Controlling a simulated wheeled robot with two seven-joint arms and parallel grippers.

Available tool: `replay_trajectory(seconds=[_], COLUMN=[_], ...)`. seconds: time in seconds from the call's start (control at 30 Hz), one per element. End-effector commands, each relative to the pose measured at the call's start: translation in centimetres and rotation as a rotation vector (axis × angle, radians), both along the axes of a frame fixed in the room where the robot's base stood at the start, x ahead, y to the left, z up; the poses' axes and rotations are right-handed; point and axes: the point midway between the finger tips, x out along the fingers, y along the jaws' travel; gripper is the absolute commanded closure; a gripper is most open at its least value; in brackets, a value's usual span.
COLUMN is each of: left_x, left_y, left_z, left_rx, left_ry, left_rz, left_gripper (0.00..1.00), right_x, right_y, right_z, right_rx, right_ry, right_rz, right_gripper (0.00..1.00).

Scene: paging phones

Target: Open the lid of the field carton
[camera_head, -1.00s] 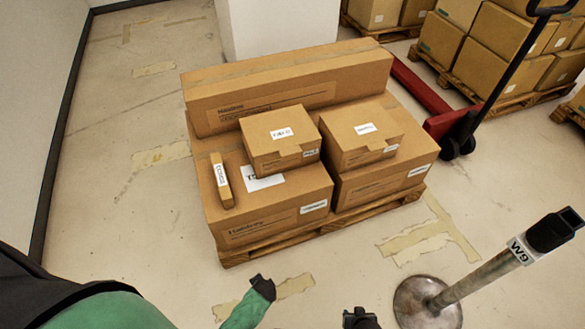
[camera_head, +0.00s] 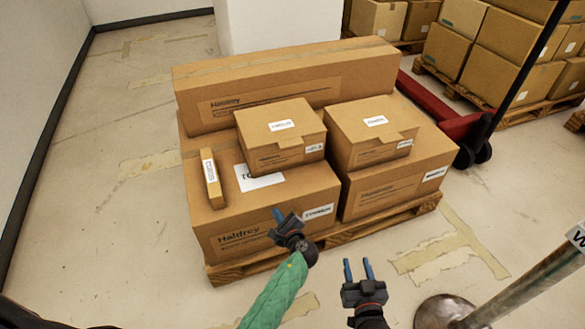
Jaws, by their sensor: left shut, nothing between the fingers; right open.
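Two small lidded cartons sit on top of larger boxes, both with lids closed and a front tab. The left small carton (camera_head: 265,148) and the right small carton (camera_head: 350,148) have white labels on their lids, too small to read surely, so I cannot tell which is the field carton. My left gripper (camera_head: 278,214), on a green-sleeved arm, is shut and empty in front of the large lower left box (camera_head: 212,228), below the left small carton. My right gripper (camera_head: 358,268) is open and empty, low in front of the pallet, below the right small carton.
A long box (camera_head: 300,85) lies at the back of the wooden pallet (camera_head: 380,224). A slim narrow box (camera_head: 212,180) lies at left. A red pallet jack (camera_head: 460,125) is at right, a metal post (camera_head: 530,285) at front right. Floor at left is clear.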

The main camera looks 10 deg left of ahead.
Motion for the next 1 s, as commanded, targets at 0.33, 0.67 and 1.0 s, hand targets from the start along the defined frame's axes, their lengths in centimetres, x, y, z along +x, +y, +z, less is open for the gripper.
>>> replay_trajectory(seconds=[0.33,0.67,1.0], left_x=[2.7,7.7,10.0], left_y=[-1.0,-5.6,-5.6], left_z=[3.9,6.5,7.4], left_rx=[0.281,0.682,0.762], left_ry=[-0.033,0.031,0.043], left_rz=[0.007,-0.079,-0.092], left_gripper=[1.00,1.00,1.00], right_x=[-0.5,-1.0,-1.2], right_y=[0.4,2.0,2.1], right_z=[3.9,6.4,7.7], right_rx=[0.064,0.143,0.166], right_ry=[-0.175,-0.367,-0.432], right_rz=[-0.001,0.005,0.005], right_gripper=[0.60,0.60,0.60])
